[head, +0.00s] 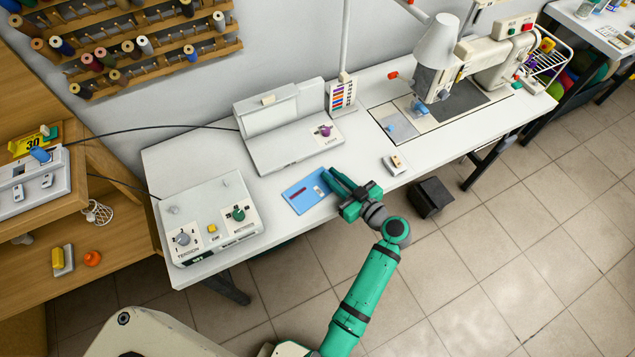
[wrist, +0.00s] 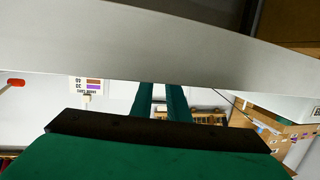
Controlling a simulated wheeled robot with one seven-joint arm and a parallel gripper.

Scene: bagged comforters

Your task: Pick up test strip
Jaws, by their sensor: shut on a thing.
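A blue mat (head: 303,203) lies near the table's front edge in the head view, with a dark red strip (head: 297,192) and a small pale patch on it. I cannot tell for sure which of these is the test strip. My gripper (head: 328,174) is over the mat's right side, its green fingers pointing up-left. In the wrist view the two fingers (wrist: 161,90) are close together. A wide pale band (wrist: 150,45) crosses that view and covers their tips. The thing between the tips is hidden, and I take it to be the test strip.
Left of the mat stands a white box with knobs (head: 207,220), behind it a white device (head: 290,140). A small pale block (head: 394,164) lies to the right, and a sewing machine (head: 440,85) stands beyond. The white table (head: 265,215) has bare room around the mat.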

